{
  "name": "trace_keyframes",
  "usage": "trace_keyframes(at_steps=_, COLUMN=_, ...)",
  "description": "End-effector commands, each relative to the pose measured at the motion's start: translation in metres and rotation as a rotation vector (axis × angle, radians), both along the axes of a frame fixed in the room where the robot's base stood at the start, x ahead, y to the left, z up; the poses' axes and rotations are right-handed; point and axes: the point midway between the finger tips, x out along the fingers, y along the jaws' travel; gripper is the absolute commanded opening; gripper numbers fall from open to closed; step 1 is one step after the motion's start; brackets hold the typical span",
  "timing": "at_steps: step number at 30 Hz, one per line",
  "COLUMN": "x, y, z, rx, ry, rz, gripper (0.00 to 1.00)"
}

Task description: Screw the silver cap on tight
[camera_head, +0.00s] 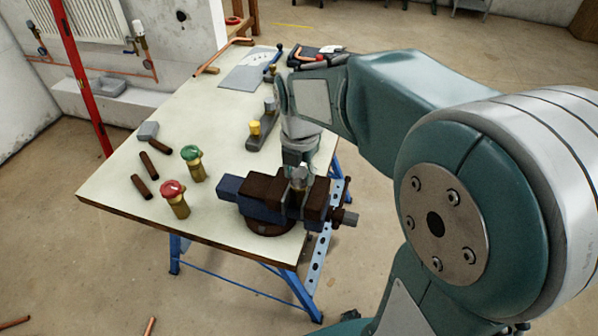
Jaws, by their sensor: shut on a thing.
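The silver cap (299,176) sits upright over the jaws of the blue and brown bench vise (259,192), near the table's front right corner. My gripper (297,167) points down over the vise and is shut on the silver cap. The part under the cap is mostly hidden between the vise jaws, so I cannot tell how the cap sits on it.
On the table (130,186) stand a red-topped valve (175,198) and a green-topped valve (193,163), left of the vise. A grey holder (262,133) with a yellow-capped piece is behind it. Brown cylinders lie at left. The table's middle is clear.

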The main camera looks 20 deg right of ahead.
Motion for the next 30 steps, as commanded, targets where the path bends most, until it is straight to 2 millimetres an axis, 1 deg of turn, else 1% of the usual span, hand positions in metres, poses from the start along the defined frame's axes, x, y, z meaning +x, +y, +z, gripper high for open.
trace_keyframes(at_steps=30, x=-0.0007, y=0.0, z=-0.002, rx=-0.001, ry=0.002, rz=-1.142, gripper=0.0)
